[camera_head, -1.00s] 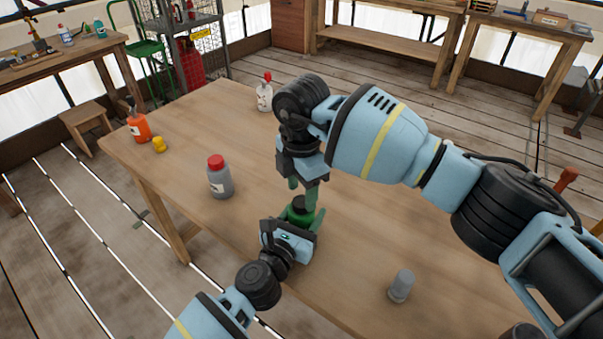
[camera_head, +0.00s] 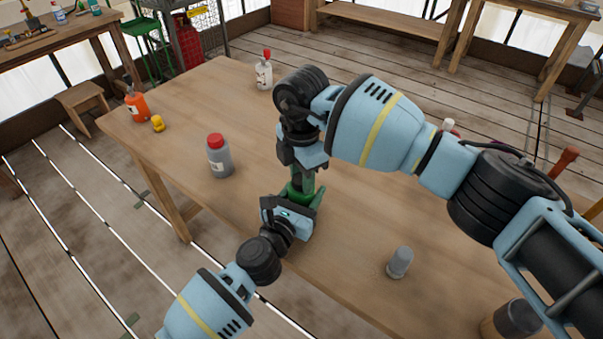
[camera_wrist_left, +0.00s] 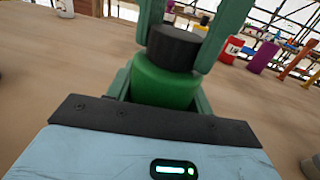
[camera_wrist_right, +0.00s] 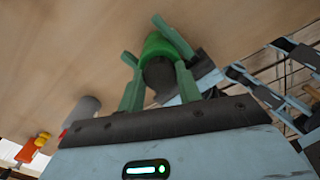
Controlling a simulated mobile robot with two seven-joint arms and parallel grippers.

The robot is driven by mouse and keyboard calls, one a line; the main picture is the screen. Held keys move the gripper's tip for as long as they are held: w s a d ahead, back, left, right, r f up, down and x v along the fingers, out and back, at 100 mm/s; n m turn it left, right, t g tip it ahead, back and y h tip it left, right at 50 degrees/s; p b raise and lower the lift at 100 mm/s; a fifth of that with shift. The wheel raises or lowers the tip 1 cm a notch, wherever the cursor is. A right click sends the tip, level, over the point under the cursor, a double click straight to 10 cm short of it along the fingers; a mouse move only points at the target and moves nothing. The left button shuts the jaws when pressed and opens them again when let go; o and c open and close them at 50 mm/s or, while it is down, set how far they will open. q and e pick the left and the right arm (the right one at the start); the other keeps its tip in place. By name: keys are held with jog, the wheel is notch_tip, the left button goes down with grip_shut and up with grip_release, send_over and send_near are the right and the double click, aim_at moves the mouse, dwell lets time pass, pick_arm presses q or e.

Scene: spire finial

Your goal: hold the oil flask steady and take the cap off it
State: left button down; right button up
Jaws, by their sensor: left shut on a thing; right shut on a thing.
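The oil flask is a green bottle (camera_wrist_left: 165,82) with a black cap (camera_wrist_left: 173,48), upright on the wooden table (camera_head: 345,240). In the head view the flask (camera_head: 296,194) is mostly hidden by my grippers. My left gripper (camera_head: 292,205) is shut around the flask's body from the near side. My right gripper (camera_head: 303,182) reaches down from above, its green fingers shut on the black cap. In the right wrist view the cap (camera_wrist_right: 159,72) lies between those fingers. The cap is on the flask's top; I cannot tell how tightly it sits.
A grey bottle with a red cap (camera_head: 219,158) stands left of the grippers. An orange bottle (camera_head: 137,105), a yellow item (camera_head: 157,123) and a white bottle (camera_head: 264,72) stand farther off. A small grey cylinder (camera_head: 399,262) is at the right.

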jog(key=n, duration=0.5)
jog(key=shift+n, duration=0.4)
jog(key=n, duration=0.4)
jog(key=shift+n, duration=0.4)
jog(key=n, duration=0.4)
jog(key=shift+r+n, duration=0.1)
jog(key=shift+n, duration=0.2)
jog(key=n, duration=2.8)
